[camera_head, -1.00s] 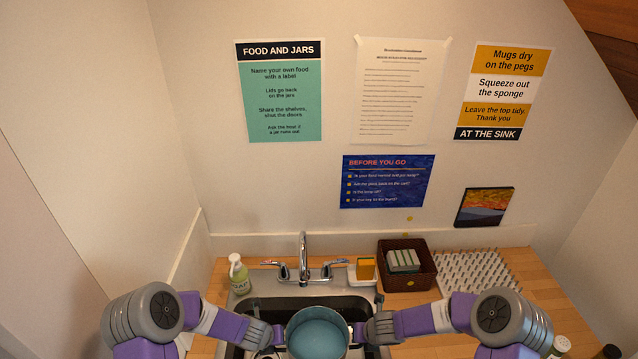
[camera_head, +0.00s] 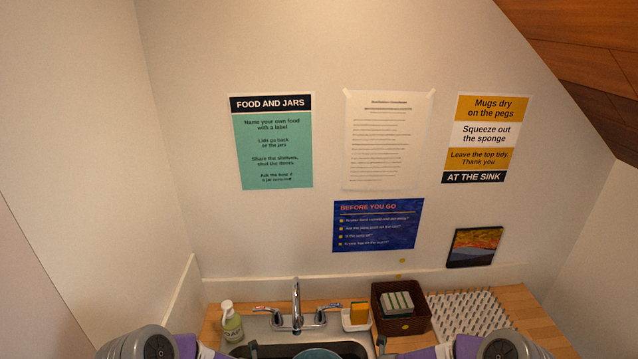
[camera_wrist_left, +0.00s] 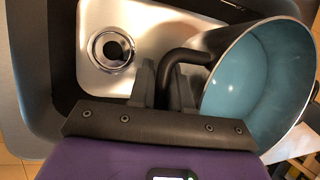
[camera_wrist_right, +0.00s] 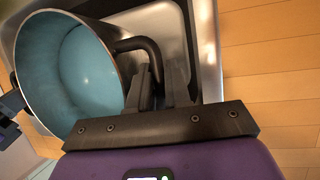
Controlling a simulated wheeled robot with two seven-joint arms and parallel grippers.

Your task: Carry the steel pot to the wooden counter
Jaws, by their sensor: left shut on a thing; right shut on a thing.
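The steel pot, turquoise inside, is over the sink; only its top edge (camera_head: 318,354) shows at the bottom of the head view. My left gripper (camera_wrist_left: 158,78) is shut on one dark side handle of the pot (camera_wrist_left: 262,85) in the left wrist view. My right gripper (camera_wrist_right: 160,85) is shut on the opposite handle of the pot (camera_wrist_right: 75,75) in the right wrist view. The pot looks empty. The wooden counter (camera_head: 540,325) runs around the sink.
The sink (camera_head: 270,349) has a tap (camera_head: 297,306) behind it and a drain (camera_wrist_left: 112,50). A soap bottle (camera_head: 231,322) stands left of the tap. A sponge holder (camera_head: 356,316), a brown basket (camera_head: 400,308) and a spiked drying rack (camera_head: 470,313) stand to the right.

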